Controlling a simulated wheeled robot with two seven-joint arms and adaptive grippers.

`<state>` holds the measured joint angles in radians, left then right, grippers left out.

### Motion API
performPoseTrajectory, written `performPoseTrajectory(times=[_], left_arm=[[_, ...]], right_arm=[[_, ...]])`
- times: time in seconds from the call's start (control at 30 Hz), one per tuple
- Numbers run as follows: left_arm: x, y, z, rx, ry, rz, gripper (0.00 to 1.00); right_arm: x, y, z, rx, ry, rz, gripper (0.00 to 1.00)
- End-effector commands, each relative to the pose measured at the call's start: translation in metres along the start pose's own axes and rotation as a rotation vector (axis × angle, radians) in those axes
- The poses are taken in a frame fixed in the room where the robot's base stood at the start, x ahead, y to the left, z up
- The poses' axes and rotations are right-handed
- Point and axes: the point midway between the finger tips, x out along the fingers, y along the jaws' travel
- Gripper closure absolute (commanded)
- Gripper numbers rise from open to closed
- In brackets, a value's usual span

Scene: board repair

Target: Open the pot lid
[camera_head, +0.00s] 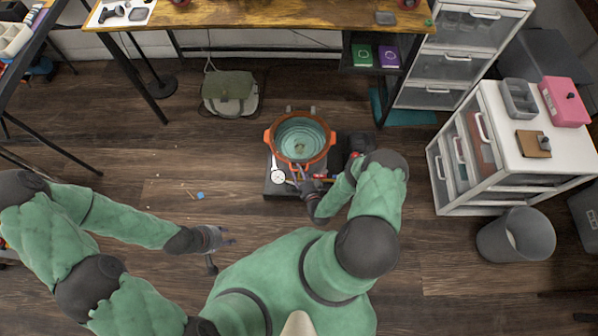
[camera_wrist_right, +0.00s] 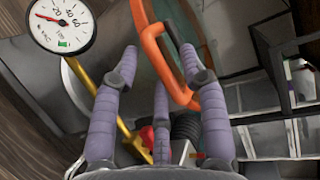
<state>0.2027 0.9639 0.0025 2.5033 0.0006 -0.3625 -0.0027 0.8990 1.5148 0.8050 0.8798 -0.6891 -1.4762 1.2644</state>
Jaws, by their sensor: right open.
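An orange pot (camera_head: 269,137) with side handles stands on a dark base on the floor. A round teal, glassy surface that looks like its lid (camera_head: 300,128) fills the rim, with a small knob-like spot near the middle. My right gripper (camera_head: 300,180) is at the pot's near side. In the right wrist view, its purple fingers (camera_wrist_right: 158,65) are spread open, with an orange handle (camera_wrist_right: 152,42) between and beyond them. I cannot tell whether the right finger touches it. My left gripper (camera_head: 228,252) has its fingers spread, empty, above the floor at lower left.
A white dial gauge (camera_head: 278,177) sits beside the pot on its near left; it also shows in the right wrist view (camera_wrist_right: 62,24). A wooden desk (camera_head: 260,15) is behind, a white drawer unit (camera_head: 470,195) and grey bin (camera_head: 490,240) at right. A green bag (camera_head: 229,92) lies at back left.

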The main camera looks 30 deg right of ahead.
Motion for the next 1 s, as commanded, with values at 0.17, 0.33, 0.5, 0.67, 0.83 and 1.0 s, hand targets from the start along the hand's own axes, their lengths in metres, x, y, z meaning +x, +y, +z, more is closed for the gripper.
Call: performPoseTrajectory(times=[0.17,0.33,0.5,0.67,0.83,1.0], left_arm=[[0.003,-0.001,0.0,0.0,0.0,0.0,0.6],[0.002,-0.001,0.0,0.0,0.0,0.0,0.6],[0.002,-0.001,0.0,0.0,0.0,0.0,0.6],[0.002,-0.001,0.0,0.0,0.0,0.0,0.6],[0.002,-0.001,0.0,0.0,0.0,0.0,0.6],[-0.006,0.002,0.0,0.0,0.0,0.0,0.6]], right_arm=[[0.009,0.0,0.0,-0.001,0.001,0.001,0.56],[0.009,-0.001,0.0,0.0,0.001,0.001,0.56],[0.009,-0.001,0.0,0.0,0.001,0.0,0.79],[0.009,0.0,0.0,0.0,0.001,0.001,1.0],[0.009,-0.001,0.0,0.0,0.0,0.002,1.0],[0.008,-0.01,0.001,0.007,0.0,0.017,1.0]])
